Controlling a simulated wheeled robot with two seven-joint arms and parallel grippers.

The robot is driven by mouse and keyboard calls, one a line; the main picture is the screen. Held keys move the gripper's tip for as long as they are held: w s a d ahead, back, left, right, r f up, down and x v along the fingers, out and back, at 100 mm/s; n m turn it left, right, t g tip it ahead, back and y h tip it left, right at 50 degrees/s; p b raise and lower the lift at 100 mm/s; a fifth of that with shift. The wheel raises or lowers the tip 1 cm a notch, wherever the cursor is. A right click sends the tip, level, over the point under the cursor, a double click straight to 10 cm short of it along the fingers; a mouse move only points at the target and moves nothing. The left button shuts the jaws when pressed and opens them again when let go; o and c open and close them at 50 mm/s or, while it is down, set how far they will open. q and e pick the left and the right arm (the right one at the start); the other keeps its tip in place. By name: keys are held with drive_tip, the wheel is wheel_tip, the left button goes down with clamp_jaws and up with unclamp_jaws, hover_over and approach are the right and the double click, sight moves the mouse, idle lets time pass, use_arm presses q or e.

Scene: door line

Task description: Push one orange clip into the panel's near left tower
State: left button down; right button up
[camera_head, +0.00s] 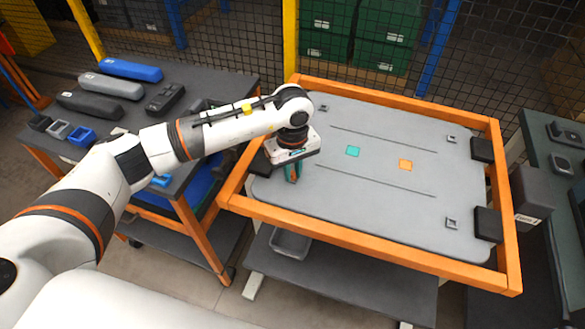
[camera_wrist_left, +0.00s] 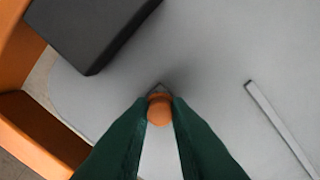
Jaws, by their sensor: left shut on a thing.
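The grey panel (camera_head: 370,205) lies in an orange frame. Small square towers stand near its far left (camera_head: 323,108), far right (camera_head: 451,139) and near right (camera_head: 452,223) corners. My left gripper (camera_head: 292,178) points down over the panel's near left corner and hides the tower there in the head view. In the left wrist view its dark green fingers (camera_wrist_left: 159,112) are shut on an orange clip (camera_wrist_left: 159,110). A small dark-edged tip of the near left tower (camera_wrist_left: 160,88) shows just past the clip. I cannot tell whether the clip touches it. My right gripper is out of view.
Black blocks (camera_head: 482,150) sit at the frame's sides; one (camera_wrist_left: 95,30) is close to my left gripper. A raised rib (camera_wrist_left: 280,128) runs along the panel. A table at left holds bins (camera_head: 81,135) and long cases (camera_head: 130,70).

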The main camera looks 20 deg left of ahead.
use_arm(q)
drive_tip(key=shift+f, duration=0.1)
drive_tip(key=c, duration=1.3)
unclamp_jaws()
drive_tip(key=shift+r+b, duration=1.35)
drive_tip(key=shift+r, duration=4.7)
